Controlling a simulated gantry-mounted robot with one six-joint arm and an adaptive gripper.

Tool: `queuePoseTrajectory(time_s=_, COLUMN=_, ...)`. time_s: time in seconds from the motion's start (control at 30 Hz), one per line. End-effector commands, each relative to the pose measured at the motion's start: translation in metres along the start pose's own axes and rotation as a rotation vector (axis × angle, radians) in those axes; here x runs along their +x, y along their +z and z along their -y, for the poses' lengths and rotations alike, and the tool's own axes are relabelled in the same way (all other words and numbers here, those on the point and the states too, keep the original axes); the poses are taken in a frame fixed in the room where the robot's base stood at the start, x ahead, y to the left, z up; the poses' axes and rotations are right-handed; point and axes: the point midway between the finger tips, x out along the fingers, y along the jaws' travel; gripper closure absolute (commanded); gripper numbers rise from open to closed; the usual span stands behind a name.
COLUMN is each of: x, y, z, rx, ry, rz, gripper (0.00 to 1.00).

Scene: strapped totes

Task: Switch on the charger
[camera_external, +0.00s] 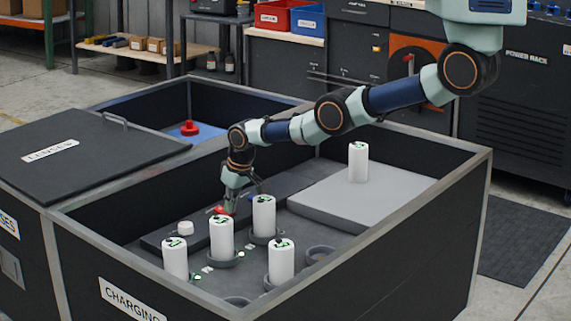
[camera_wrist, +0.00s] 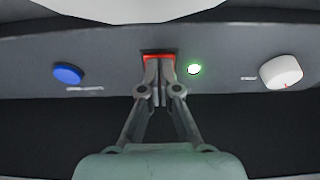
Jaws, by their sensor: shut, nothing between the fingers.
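My gripper (camera_wrist: 158,75) is shut and empty, its fingertips at a red switch (camera_wrist: 149,58) on the dark charger panel (camera_wrist: 110,65). The fingertips cover the middle of the switch, and I cannot tell whether they press it. A small round light (camera_wrist: 194,68) just right of the switch glows green. A blue button (camera_wrist: 68,73) is to the left and a white dial (camera_wrist: 281,72) to the right. In the external view my gripper (camera_external: 232,203) reaches down into the charging tote (camera_external: 100,262), beside the red switch (camera_external: 220,210).
Several white cylinders (camera_external: 221,235) stand in ring sockets in front of the panel; another ring socket (camera_external: 320,254) is empty. One cylinder (camera_external: 358,163) stands on a grey raised block (camera_external: 340,207). A tote behind holds a red knob-like object (camera_external: 189,128).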

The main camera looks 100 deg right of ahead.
Motion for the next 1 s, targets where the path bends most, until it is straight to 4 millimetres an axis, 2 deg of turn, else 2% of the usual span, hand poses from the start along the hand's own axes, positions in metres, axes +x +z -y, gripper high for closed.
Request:
queuePoseTrajectory(time_s=0.23, x=-0.014, y=-0.004, z=0.0, rx=0.0, ry=0.0, rz=-0.001, gripper=1.0)
queuePoseTrajectory(time_s=0.63, x=-0.017, y=-0.005, z=0.0, rx=0.0, ry=0.0, rz=0.0, gripper=1.0)
queuePoseTrajectory(time_s=0.77, x=-0.034, y=-0.009, z=0.001, rx=-0.002, ry=-0.001, rz=0.0, gripper=1.0)
queuePoseTrajectory(time_s=0.9, x=-0.065, y=-0.015, z=0.004, rx=-0.006, ry=-0.002, rz=0.0, gripper=1.0)
queuePoseTrajectory(time_s=1.0, x=-0.08, y=-0.012, z=0.004, rx=-0.006, ry=-0.002, rz=0.001, gripper=1.0)
